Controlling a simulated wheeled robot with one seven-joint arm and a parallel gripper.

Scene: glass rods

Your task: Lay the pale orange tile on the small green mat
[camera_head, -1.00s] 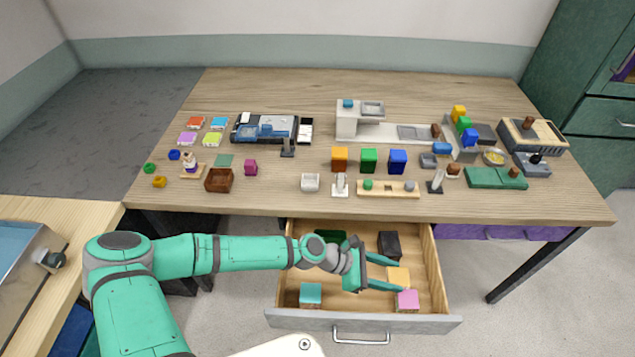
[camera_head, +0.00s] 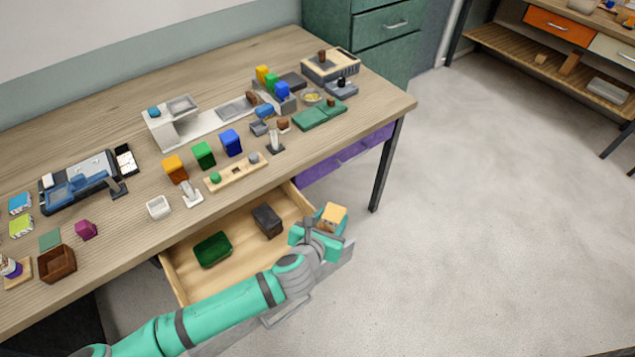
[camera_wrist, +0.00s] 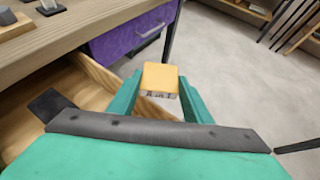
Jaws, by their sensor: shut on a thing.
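The pale orange tile (camera_head: 334,213) is a small block with a pale side. It is held between the fingertips of my gripper (camera_head: 329,222), beyond the right side of the open drawer. In the wrist view the tile (camera_wrist: 160,76) sits upright between the two green fingers, with dark lettering on its near side. The floor shows behind it. The small green mat (camera_head: 50,239) is a flat square on the table at the left, behind a brown box. It lies far from my gripper and its top looks bare.
The open drawer (camera_head: 182,275) holds a green tray (camera_head: 212,249) and a black block (camera_head: 267,220). My arm hides its front. A brown open box (camera_head: 56,264) and a magenta block (camera_head: 86,230) stand close to the mat. A white cup (camera_head: 158,207) stands near the table edge.

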